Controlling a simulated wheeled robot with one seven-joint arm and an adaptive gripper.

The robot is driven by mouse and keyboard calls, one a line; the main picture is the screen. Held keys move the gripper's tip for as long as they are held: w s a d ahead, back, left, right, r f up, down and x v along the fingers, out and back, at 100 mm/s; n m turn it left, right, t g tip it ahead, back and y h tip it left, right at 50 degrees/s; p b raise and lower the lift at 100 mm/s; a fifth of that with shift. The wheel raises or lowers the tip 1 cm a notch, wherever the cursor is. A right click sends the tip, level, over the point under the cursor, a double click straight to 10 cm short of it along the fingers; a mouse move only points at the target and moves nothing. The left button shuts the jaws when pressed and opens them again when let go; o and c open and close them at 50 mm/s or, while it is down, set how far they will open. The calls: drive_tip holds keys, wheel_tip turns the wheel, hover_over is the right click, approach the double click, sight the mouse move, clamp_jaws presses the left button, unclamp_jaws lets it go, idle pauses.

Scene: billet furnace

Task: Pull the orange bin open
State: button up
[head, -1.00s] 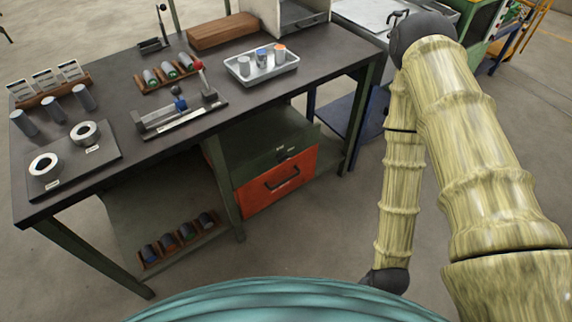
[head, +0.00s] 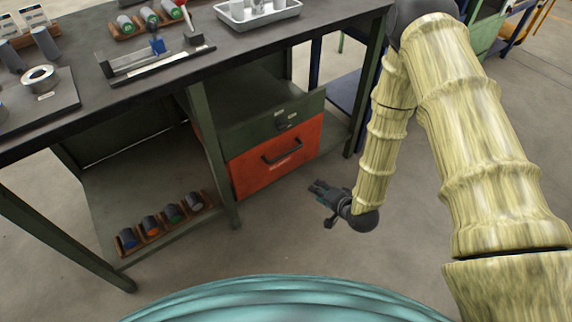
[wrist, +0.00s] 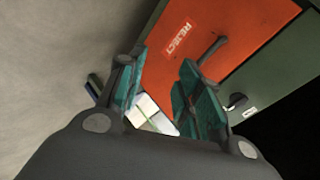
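The orange bin (head: 262,172) sits under the workbench, below a dark green drawer, with a dark bar handle (head: 282,151) on its front. Its front looks flush with the unit. My gripper (head: 318,190) is to the right of and below the handle, apart from the bin. In the wrist view the orange front (wrist: 234,24) fills the upper middle, with a red REJECT label (wrist: 179,38) and the dark handle (wrist: 213,50) beyond my right finger. My gripper (wrist: 160,92) is open, its teal-padded fingers spread with nothing between them.
The green drawer (head: 262,126) has its own small dark handle (head: 288,122). A bench leg (head: 213,150) stands left of the bin. A low shelf (head: 110,190) carries a rack of several cylinders (head: 165,222). The floor before the bin is clear.

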sight(286, 154)
drive_tip(key=w+a+m+t+y+b, duration=0.1)
drive_tip(key=w+a+b, duration=0.2)
drive_tip(key=w, duration=0.3)
drive_tip(key=w+a+f+m+t+y+b, duration=0.1)
drive_tip(key=w+a+b, duration=0.2)
drive_tip(key=w+a, duration=0.2)
drive_tip(key=w+a+f+t+y+b, duration=0.1)
drive_tip(key=w+a+b, duration=0.2)
drive_tip(key=w, duration=0.4)
drive_tip(key=shift+w+a+m+y+b, duration=0.25)
drive_tip(key=shift+a+m+y+b, duration=0.15)
drive_tip(key=shift+b, duration=0.15)
clamp_jaws()
